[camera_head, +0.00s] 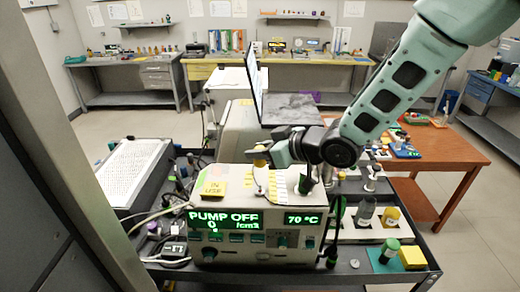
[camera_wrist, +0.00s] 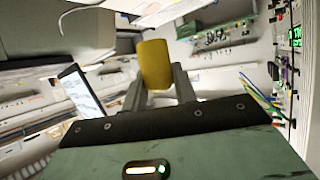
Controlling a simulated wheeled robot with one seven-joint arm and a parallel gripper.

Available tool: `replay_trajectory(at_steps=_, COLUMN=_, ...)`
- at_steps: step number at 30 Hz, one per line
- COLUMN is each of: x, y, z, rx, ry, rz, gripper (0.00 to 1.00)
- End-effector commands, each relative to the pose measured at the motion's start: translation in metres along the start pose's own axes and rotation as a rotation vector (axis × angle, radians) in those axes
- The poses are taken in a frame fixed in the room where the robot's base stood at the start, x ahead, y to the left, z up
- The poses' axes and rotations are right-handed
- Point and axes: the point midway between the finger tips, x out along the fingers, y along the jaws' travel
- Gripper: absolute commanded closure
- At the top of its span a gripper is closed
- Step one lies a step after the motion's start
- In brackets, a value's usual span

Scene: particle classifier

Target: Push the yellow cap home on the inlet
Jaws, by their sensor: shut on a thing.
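The yellow cap (camera_wrist: 155,65) is held between the two fingers of my gripper (camera_wrist: 158,92) in the wrist view. In the head view my gripper (camera_head: 258,155) reaches left over the top of the particle classifier (camera_head: 250,235), shut on the cap and apart from the classifier's top face. The classifier's front display reads PUMP OFF, 0 /cm3 and 70 °C. A thin, pale upright part stands on the top below the gripper; I cannot tell whether it is the inlet. The cap's underside is hidden.
A yellow IN USE note (camera_head: 213,188) lies on the classifier's top left. A laptop (camera_head: 285,105) stands behind. Cables run along the left side.

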Motion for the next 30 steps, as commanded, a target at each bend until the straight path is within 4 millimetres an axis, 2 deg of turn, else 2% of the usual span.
replay_trajectory(at_steps=16, x=0.022, y=0.000, z=0.045, rx=0.001, ry=0.000, rz=0.000, gripper=0.94)
replay_trajectory(at_steps=30, x=0.024, y=0.000, z=0.049, rx=0.000, ry=0.000, rz=0.000, gripper=0.94)
